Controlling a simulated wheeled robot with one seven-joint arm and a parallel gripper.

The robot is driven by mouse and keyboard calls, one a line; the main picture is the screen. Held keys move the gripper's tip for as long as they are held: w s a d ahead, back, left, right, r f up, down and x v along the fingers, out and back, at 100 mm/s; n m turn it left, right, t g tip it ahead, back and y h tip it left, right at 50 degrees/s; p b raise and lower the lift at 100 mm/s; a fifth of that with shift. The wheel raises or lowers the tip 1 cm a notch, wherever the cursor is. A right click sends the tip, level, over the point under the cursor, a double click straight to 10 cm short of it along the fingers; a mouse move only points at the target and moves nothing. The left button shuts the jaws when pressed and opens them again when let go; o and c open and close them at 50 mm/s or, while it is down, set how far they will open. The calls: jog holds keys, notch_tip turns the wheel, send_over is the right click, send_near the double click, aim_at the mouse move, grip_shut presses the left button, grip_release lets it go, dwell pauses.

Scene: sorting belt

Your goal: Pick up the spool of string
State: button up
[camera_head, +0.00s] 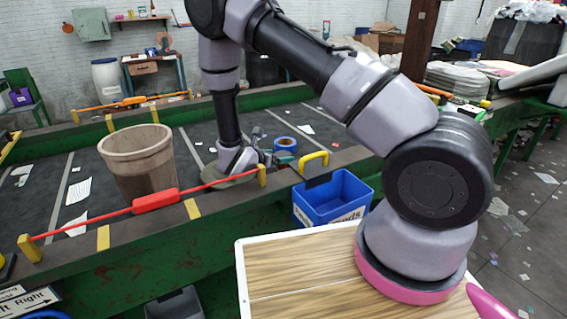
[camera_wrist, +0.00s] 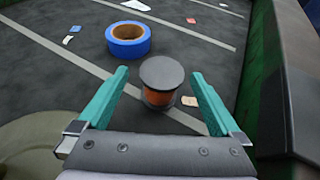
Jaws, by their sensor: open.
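The spool of string (camera_wrist: 160,82) stands upright on the dark belt in the wrist view, with a grey top flange and orange-brown string around its core. My gripper (camera_wrist: 160,77) is open, with one teal finger on each side of the spool and gaps between fingers and spool. The spool looks slightly ahead of and between the fingers; I cannot tell whether the fingertips are level with it. In the head view my gripper (camera_head: 245,160) is low over the belt, and I cannot make out the spool there.
A blue tape roll (camera_wrist: 128,38) lies beyond the spool and also shows in the head view (camera_head: 285,144). A brown bin (camera_head: 140,160) stands on the belt to the left. A blue crate (camera_head: 335,197) is outside the green belt edge. Paper scraps lie around.

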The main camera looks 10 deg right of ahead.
aim_at(283, 154)
jog(key=x, duration=0.6)
jog(key=shift+d, duration=0.2)
jog(key=shift+r, duration=0.1)
jog(key=c, duration=1.3)
jog(key=shift+r, duration=0.1)
